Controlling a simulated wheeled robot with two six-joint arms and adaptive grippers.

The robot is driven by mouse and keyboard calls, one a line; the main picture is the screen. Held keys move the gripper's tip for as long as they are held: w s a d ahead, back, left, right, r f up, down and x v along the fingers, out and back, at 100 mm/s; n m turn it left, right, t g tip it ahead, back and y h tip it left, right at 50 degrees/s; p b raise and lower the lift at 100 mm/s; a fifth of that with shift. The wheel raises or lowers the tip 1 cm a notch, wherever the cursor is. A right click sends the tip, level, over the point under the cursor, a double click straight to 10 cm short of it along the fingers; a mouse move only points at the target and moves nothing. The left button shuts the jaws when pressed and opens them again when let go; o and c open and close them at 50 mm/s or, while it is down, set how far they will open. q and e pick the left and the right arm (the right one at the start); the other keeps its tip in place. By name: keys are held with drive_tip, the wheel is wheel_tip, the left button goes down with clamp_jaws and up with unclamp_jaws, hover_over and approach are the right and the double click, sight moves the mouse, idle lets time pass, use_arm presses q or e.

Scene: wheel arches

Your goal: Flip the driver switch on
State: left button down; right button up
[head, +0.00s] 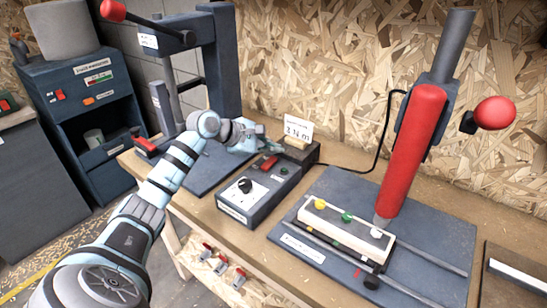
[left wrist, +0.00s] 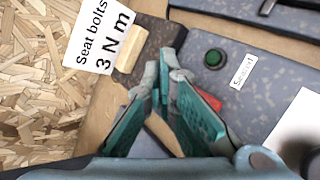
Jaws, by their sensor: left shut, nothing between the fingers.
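The driver box (head: 262,195) is a dark blue-grey unit on the bench, with a black knob (head: 245,186) on a white dial plate. Its red switch (head: 268,163) sits near the back end, beside a green round lamp (head: 284,170). In the left wrist view, the red switch (left wrist: 210,100) is partly hidden behind a finger; whether it is on or off cannot be told. The green lamp (left wrist: 214,58) has a "Seated" label. My left gripper (head: 262,142) is shut and empty, close to the switch at the back; contact cannot be told. It also shows in the wrist view (left wrist: 164,62).
A "Seat bolts 3 N m" card (head: 298,128) and a wooden cylinder (head: 296,142) stand behind the box. A red-handled press (head: 415,150) and a block with coloured knobs (head: 345,228) are at right. A dark press frame (head: 220,60) rises behind my left arm.

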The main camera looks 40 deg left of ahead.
sight(271, 162)
use_arm(q)
drive_tip(key=shift+f, duration=0.15)
idle(0.5)
drive_tip(key=shift+f+b, duration=0.3)
drive_tip(key=shift+b, duration=0.15)
drive_tip(key=shift+w+f+b, duration=0.1)
drive_tip(key=shift+f+b, duration=0.25)
drive_tip(key=shift+f, duration=0.05)
idle(0.4)
drive_tip(key=shift+r, duration=0.1)
drive_tip(key=shift+r+p, duration=0.65)
drive_tip(key=shift+r, duration=0.15)
drive_tip(key=r+p, duration=0.1)
drive_tip(key=r, duration=0.1)
drive_tip(key=s+r+p, duration=0.1)
drive_tip(key=r+p, duration=0.1)
drive_tip(key=r, duration=0.1)
idle(0.4)
drive_tip(key=shift+f, duration=0.1)
